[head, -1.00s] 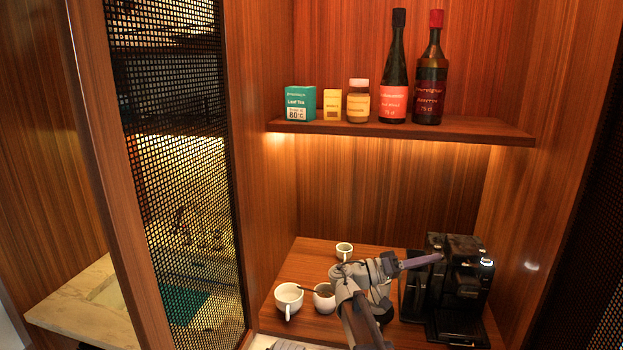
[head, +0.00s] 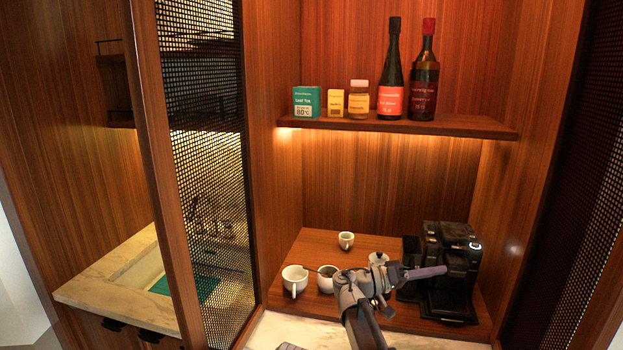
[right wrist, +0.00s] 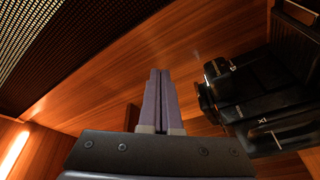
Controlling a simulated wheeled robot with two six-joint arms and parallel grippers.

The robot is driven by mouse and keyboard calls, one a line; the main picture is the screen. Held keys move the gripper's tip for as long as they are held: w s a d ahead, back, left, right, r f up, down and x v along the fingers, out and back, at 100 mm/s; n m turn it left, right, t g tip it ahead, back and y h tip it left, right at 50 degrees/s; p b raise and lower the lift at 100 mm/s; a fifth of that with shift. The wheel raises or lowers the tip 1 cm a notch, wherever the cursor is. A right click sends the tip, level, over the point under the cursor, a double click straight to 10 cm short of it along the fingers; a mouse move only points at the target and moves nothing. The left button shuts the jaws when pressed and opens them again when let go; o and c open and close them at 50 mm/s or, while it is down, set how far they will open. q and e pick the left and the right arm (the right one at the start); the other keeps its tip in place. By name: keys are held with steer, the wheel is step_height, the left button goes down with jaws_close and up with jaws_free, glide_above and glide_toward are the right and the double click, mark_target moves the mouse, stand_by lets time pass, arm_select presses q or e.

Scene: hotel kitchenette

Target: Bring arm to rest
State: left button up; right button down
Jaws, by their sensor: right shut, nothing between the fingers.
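My right gripper (head: 444,270) reaches up from the bottom of the head view, its purple fingers pointing right. It appears in front of the black coffee machine (head: 462,285); I see no clear contact. In the right wrist view the two fingers (right wrist: 160,72) lie side by side, shut and empty, with the coffee machine (right wrist: 265,105) to their right. The arm hides part of the wooden counter board. My left gripper is not in view.
White cups (head: 293,282) (head: 346,240), a dark-filled cup (head: 325,284) and a small white vessel (head: 377,258) stand on the board (head: 300,252). Above, a shelf (head: 450,127) holds boxes, a jar and two bottles (head: 391,85) (head: 424,88). Mesh panels (head: 205,150) flank the niche.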

steer(key=s+a+f+n+y, duration=0.3)
steer(key=s+a+f+y, duration=0.25)
steer(key=f, duration=0.35)
steer(key=s+a+f+n+y, duration=0.35)
steer(key=s+f+y, duration=0.2)
steer(key=f, duration=0.35)
steer(key=s+a+f+n+y, duration=0.2)
steer(key=s+a+f+y, duration=0.1)
steer(key=s+a, duration=0.3)
steer(key=s+a+f+n+y, duration=0.2)
steer(key=s+a, duration=0.4)
steer(key=a, duration=0.3)
steer(key=shift+f+g+y, duration=0.4)
steer(key=shift+f+y, duration=0.5)
steer(key=shift+y, duration=0.3)
